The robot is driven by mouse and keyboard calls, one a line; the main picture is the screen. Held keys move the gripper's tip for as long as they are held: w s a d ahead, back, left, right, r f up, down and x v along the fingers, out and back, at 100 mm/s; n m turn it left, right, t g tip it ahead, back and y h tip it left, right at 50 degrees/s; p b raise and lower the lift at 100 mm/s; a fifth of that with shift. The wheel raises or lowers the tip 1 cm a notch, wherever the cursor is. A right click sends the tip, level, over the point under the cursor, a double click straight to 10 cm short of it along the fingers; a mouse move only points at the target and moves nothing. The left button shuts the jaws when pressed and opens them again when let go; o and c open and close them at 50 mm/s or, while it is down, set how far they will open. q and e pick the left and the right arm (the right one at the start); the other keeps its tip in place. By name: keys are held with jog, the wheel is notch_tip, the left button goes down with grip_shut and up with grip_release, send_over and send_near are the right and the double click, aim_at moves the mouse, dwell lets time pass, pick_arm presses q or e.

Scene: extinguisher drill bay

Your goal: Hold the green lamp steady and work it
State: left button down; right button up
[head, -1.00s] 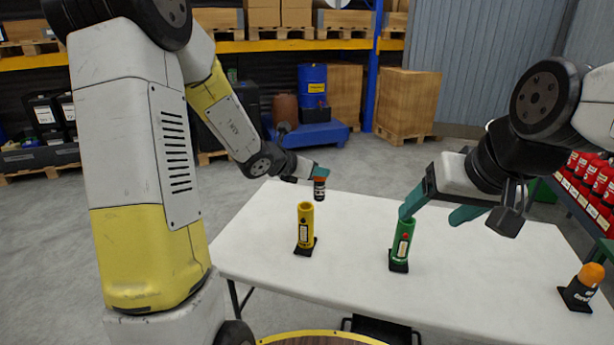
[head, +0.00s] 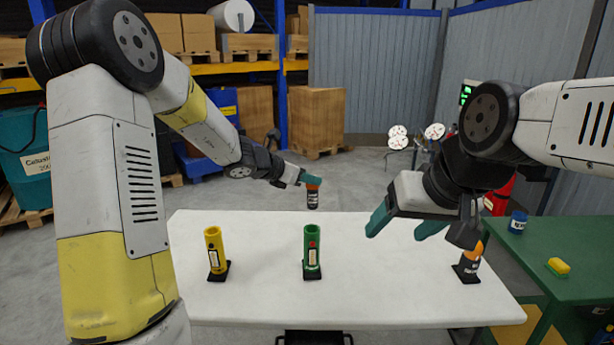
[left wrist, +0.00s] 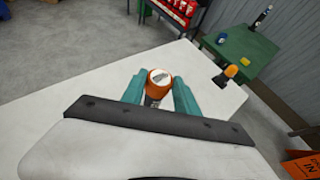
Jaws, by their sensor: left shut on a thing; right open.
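The green lamp (head: 311,252) stands upright in a small black base on the white table, with a hollow top and a red button on its side. The left wrist view shows this piece (left wrist: 158,84) between the fingers. My right gripper (head: 402,228) is open and empty, to the right of the green lamp and not touching it.
A yellow lamp (head: 213,248) stands left of the green one. Another orange-topped black piece (head: 467,264) stands at the table's right, partly behind my right gripper. A green table (head: 550,240) with a yellow block (head: 558,267) and a blue pot (head: 517,222) is beyond. The white table's (head: 390,290) front is clear.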

aim_at(309, 189)
pick_arm(q)
jog(key=shift+f, duration=1.85)
